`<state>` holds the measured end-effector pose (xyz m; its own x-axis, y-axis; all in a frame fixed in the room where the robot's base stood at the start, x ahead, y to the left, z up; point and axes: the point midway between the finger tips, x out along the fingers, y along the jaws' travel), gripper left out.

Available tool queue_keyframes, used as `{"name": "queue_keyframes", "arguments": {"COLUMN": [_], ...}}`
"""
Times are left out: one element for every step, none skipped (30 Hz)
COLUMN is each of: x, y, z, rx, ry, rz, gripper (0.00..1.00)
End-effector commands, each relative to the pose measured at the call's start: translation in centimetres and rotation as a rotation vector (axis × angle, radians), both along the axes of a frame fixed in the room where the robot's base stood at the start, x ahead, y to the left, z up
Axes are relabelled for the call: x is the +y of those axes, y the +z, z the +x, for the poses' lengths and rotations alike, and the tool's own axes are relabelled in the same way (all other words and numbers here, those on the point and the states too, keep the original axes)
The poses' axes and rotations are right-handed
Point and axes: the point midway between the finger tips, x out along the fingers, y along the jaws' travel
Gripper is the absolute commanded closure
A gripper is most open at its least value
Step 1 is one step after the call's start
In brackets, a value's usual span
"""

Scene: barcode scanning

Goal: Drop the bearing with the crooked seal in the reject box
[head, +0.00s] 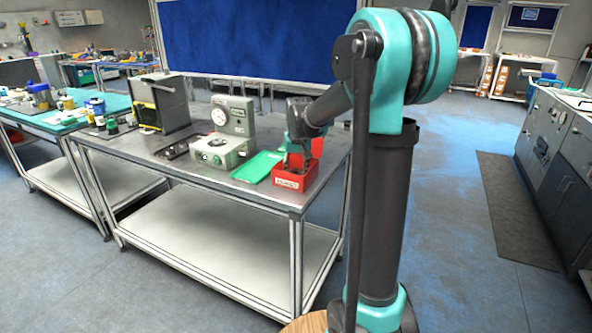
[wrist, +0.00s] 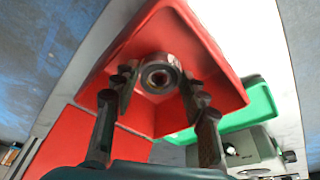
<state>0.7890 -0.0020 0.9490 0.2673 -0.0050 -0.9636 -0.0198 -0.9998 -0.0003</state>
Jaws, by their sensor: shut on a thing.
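The red reject box (head: 290,184) stands at the right end of the grey workbench, with a white label on its front. In the wrist view its open inside (wrist: 226,76) lies below my gripper (wrist: 158,86). My gripper is shut on a round metal bearing (wrist: 161,77), held between the fingertips over the box, with its ring face towards the camera. The seal is too small and blurred to judge. In the head view my gripper (head: 299,150) is over the box, and the bearing is hidden.
A green tray (head: 258,167) lies just left of the box. Farther left on the workbench (head: 196,179) are a grey-green device with a dial (head: 221,117) and a dark box-shaped machine (head: 160,101). The bench edge is close in front of the reject box.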

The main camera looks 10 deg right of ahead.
Motion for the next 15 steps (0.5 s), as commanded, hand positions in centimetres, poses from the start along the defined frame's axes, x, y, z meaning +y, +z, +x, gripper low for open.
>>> {"name": "queue_keyframes", "arguments": {"x": [0.00,0.00,0.00,0.00,0.00,0.00,0.00,0.00,0.00,0.00,0.00,0.00,0.00,0.00,0.00], "y": [-0.16,-0.24,-0.34,-0.43,-0.51,-0.60,-0.69,-0.75,-0.77,-0.76,-0.76,-0.77,-0.77,-0.77,-0.76], "z": [0.00,0.00,-0.01,-0.01,0.00,-0.01,-0.01,-0.01,-0.01,-0.01,-0.01,0.00,0.00,0.00,-0.01], "rx": [0.000,0.000,0.000,0.000,0.000,0.000,0.000,0.000,0.000,0.000,0.000,0.000,0.000,0.000,0.000], "ry": [0.000,0.000,0.000,0.000,0.000,0.000,0.000,0.000,0.000,0.000,0.000,0.000,0.000,0.000,0.000], "rz": [0.000,0.000,0.000,0.000,0.000,0.000,0.000,0.000,0.000,0.000,0.000,0.000,0.000,0.000,0.000], "gripper": [0.96,0.96,0.96,0.96,0.96,0.96,0.96,0.96,0.96,0.96,0.96,0.52,0.48,0.44,0.39]}}
